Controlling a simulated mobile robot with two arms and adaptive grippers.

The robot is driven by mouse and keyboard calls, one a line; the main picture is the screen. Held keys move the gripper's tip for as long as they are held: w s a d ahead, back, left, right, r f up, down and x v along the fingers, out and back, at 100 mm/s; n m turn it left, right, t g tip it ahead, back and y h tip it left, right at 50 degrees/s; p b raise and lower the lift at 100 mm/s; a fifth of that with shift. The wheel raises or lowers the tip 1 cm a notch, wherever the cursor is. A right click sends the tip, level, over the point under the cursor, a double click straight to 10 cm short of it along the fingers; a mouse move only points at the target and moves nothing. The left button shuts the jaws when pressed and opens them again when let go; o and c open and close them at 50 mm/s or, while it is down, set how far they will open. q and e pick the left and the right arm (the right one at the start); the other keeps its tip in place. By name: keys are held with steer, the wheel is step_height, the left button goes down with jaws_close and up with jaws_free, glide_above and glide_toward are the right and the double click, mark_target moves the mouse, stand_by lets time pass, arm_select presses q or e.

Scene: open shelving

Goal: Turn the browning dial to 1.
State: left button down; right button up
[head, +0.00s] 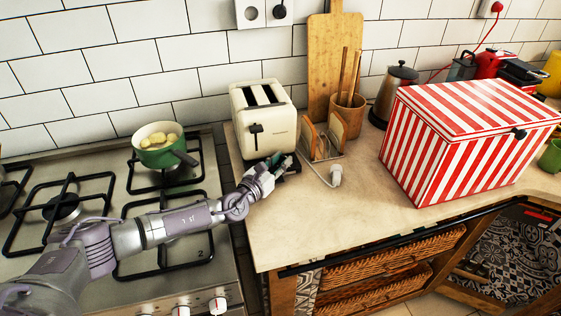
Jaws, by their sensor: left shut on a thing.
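The cream toaster (279,130) stands on the counter against the tiled wall, with two slots on top and a dark lever (256,134) on its front face. My left gripper (281,162) is at the low front of the toaster, below the lever. It is shut at the place of the browning dial. The fingers hide the dial, so its number and pointer cannot be read. My right gripper is not in view.
A toast rack (322,142) with bread and a white plug (336,176) are close to the right of my left gripper. A red-striped box (450,145) stands farther right. A green pot (160,155) sits on the stove (120,285) at left.

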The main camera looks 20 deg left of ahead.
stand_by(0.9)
arm_select(q)
steer(key=c, duration=1.2)
jaws_free()
steer(key=shift+c, duration=0.2)
steer(key=v, duration=1.2)
